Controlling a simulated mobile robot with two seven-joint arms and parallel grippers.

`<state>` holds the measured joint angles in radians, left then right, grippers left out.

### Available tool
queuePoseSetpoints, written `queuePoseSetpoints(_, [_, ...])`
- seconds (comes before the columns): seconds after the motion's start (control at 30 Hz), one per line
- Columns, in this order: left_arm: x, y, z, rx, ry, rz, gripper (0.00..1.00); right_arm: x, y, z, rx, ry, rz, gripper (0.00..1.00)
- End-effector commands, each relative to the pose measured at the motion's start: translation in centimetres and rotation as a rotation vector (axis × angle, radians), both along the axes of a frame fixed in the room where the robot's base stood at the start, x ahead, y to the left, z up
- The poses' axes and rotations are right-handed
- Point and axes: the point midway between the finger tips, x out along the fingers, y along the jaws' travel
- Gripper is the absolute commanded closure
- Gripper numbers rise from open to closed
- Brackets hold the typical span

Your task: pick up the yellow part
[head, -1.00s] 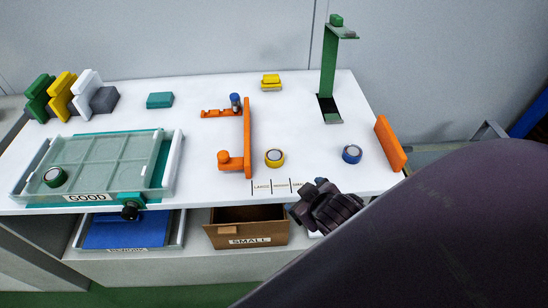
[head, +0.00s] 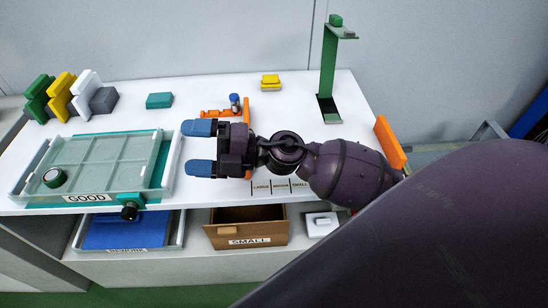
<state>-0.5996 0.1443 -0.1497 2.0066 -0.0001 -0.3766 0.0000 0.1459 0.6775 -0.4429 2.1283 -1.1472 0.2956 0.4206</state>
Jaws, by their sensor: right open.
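The round part with the yellow rim, seen earlier on the white table (head: 215,95) right of the orange fixture (head: 247,107), is now hidden behind my right arm. My right gripper (head: 199,148) points left above the table, between the clear tray and the orange fixture. Its two blue-tipped fingers are apart, with nothing between them. A yellow block (head: 270,82) lies at the back of the table. My left gripper is not in view.
A clear tray (head: 176,165) marked GOOD holds a green-rimmed part (head: 55,177). A green stand (head: 328,75) rises at the back right. An orange plate (head: 389,142) stands at the right edge. A teal block (head: 159,100) lies at the back.

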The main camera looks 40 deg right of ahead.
Motion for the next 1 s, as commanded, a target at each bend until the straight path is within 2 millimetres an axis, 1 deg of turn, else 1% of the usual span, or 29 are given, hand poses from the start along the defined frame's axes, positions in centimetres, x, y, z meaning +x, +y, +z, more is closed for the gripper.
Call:
queuePoseSetpoints(0.03, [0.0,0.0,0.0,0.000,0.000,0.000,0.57,0.0,0.5,-0.6,-0.098,-0.031,0.080,0.14])
queuePoseSetpoints(0.07, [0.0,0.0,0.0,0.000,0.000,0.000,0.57,-0.2,0.8,-1.1,-0.157,-0.043,0.128,0.14])
queuePoseSetpoints(0.13, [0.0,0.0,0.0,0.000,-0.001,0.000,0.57,-0.4,0.9,-2.6,-0.306,-0.065,0.234,0.14])
queuePoseSetpoints(0.17, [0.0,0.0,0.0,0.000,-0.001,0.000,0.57,-0.4,0.8,-3.3,-0.373,-0.070,0.278,0.14])
queuePoseSetpoints(0.27, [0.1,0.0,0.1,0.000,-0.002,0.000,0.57,-0.2,-0.6,-5.6,-0.606,-0.069,0.402,0.14])
queuePoseSetpoints(0.37, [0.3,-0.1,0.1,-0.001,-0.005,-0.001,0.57,0.5,-3.3,-7.7,-0.851,-0.039,0.496,0.14])
queuePoseSetpoints(0.4, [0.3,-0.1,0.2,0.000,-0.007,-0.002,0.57,0.9,-4.7,-8.4,-0.951,-0.018,0.524,0.14])
queuePoseSetpoints(0.47, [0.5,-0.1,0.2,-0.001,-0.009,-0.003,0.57,1.6,-7.0,-9.1,-1.097,0.020,0.556,0.14])
queuePoseSetpoints(0.5, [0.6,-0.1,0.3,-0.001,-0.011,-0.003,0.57,2.1,-8.7,-9.4,-1.191,0.049,0.568,0.14])
queuePoseSetpoints(0.57, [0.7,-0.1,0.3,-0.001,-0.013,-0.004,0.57,2.8,-11.2,-9.6,-1.321,0.098,0.579,0.14])
queuePoseSetpoints(0.6, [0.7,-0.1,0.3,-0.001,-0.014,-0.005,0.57,3.3,-12.8,-9.5,-1.400,0.131,0.580,0.14])
queuePoseSetpoints(0.7, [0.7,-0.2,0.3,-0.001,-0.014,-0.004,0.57,4.2,-16.3,-9.0,-1.560,0.210,0.571,0.14])
queuePoseSetpoints(0.8, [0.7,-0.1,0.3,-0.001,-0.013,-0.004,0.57,4.8,-18.7,-8.4,-1.667,0.274,0.555,0.14])
queuePoseSetpoints(0.9, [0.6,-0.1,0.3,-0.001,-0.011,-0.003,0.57,5.0,-20.0,-8.1,-1.720,0.309,0.545,0.14])
queuePoseSetpoints(1.0, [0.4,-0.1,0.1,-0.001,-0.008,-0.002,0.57,5.0,-20.3,-8.4,-1.737,0.321,0.543,0.14])
